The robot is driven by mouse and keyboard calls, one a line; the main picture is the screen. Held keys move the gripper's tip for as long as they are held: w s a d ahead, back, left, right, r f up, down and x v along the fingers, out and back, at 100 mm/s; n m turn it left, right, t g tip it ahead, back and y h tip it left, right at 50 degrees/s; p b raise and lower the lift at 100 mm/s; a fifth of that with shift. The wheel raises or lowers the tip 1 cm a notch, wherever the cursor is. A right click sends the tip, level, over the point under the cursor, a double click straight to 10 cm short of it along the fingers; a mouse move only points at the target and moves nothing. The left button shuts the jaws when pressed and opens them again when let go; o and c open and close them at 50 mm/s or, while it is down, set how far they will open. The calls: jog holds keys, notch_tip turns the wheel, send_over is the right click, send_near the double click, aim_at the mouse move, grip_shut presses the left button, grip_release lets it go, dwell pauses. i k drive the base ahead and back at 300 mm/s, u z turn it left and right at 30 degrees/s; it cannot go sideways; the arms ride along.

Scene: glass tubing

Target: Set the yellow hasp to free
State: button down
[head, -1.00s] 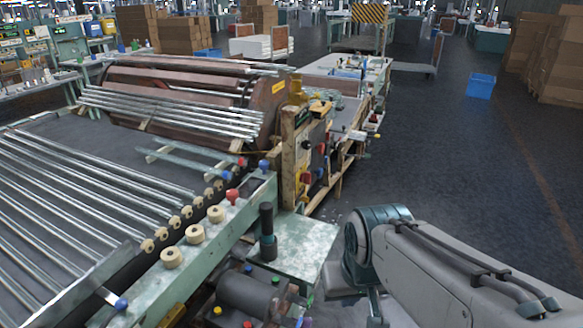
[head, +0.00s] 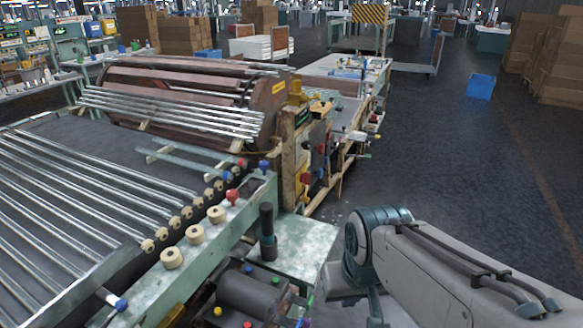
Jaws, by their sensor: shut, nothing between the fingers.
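A wooden-framed control panel (head: 305,160) stands at the end of the roller machine in the head view, with red and dark knobs on its face. A small yellow piece (head: 320,108) shows at its top, and a taller yellow fitting (head: 296,92) stands just behind. I cannot tell which of these, if either, is the yellow hasp, or how it is set. My arm shows at the lower right, to the right of the panel and apart from it. My gripper cannot be made out.
A green bench edge with round wooden knobs (head: 172,258) runs along the front left. A dark upright post (head: 267,232) stands on a worn green plate (head: 305,245). Open floor (head: 450,165) lies to the right, with a blue bin (head: 480,86) farther back.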

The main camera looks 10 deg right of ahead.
aim_at(304, 199)
jog(key=u, duration=0.15)
jog(key=k, duration=0.45)
jog(key=z, duration=0.75)
jog(key=i, duration=1)
jog(key=u, duration=0.7)
